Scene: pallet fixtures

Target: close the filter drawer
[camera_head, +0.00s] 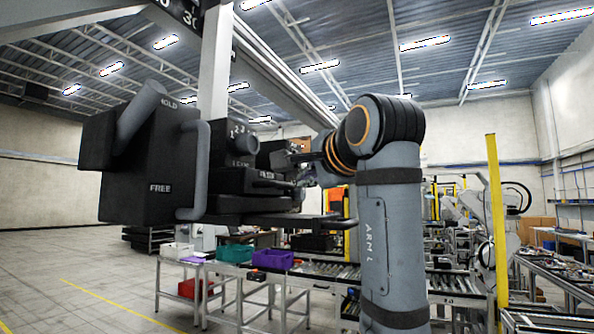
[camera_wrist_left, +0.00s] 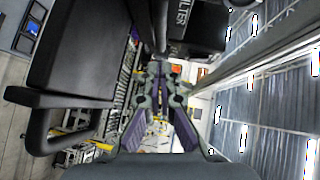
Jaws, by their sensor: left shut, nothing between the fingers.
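The dark filter drawer (camera_head: 262,182), with white lettering on its front, sits in the black machine on the left of the head view. How far it stands out is hard to tell. In the left wrist view the drawer (camera_wrist_left: 205,28) shows as a dark block with "FILTER" lettering at the top. My left gripper (camera_head: 298,176) is beside the drawer front in the head view, partly hidden by dark parts and its wrist. In the left wrist view the gripper (camera_wrist_left: 164,72) is shut and empty, its tips just below the drawer in the picture. Contact cannot be told.
A large black block (camera_head: 145,165) marked "FREE" and "HOLD", with a grey bar handle (camera_head: 202,170), stands left of the drawer. A dark shelf (camera_head: 290,219) juts out below. A teal bin (camera_head: 234,253) and purple bin (camera_head: 273,258) stand on a bench beyond.

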